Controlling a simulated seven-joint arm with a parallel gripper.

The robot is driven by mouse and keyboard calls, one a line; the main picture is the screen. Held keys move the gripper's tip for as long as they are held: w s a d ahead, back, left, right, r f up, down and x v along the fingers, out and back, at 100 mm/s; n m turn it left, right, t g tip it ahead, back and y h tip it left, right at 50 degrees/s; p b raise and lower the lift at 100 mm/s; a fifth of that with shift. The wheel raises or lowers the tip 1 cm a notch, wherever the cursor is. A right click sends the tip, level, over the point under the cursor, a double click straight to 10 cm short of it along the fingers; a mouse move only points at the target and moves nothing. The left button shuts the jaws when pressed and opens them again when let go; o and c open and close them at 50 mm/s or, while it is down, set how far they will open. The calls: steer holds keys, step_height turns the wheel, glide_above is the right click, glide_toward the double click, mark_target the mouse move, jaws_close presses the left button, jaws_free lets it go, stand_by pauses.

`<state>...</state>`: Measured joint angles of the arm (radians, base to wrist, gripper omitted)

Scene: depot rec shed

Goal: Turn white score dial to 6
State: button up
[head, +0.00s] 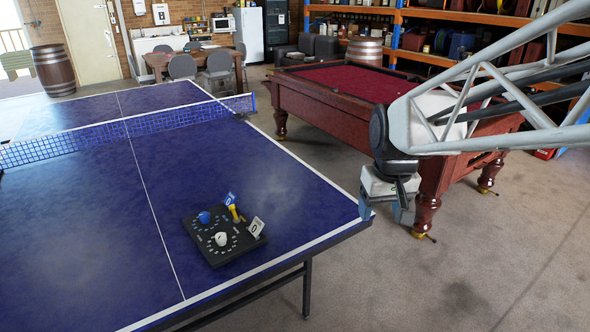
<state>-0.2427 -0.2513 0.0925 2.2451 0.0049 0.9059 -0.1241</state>
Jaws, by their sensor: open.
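The white score dial (220,239) sits on the near half of a black score board (215,257) lying on the blue table-tennis table. A blue dial (204,217) is beside it, farther back on the same board. Small pale marks ring the dials, too small to read, and I cannot tell where the white dial points. A white card (256,227) stands at the board's right edge and seems to show a 0. My gripper (385,212) hangs open and empty, fingers down, to the right of the table's corner, well apart from the board.
A blue card (230,199) and a yellow object (236,213) stand at the board's back right. The net (130,127) crosses the table (95,235) farther back. A red pool table (345,82) stands behind my arm. The tabletop around the board is clear.

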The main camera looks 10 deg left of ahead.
steer(key=w+a+f+n, duration=0.2)
steer(key=w+a+f, duration=0.2)
steer(key=w+a, duration=0.6)
steer(key=n+g, duration=0.2)
steer(key=n, duration=0.4)
glide_above(220, 235)
steer(key=d, duration=0.1)
step_height(220, 235, down, 20)
steer(key=shift+w, duration=0.1)
steer(key=shift+a+f, duration=0.3)
steer(key=shift+a, duration=0.05)
steer(key=shift+f, duration=0.1)
steer(key=shift+f, duration=3.8)
steer(key=c, duration=0.9)
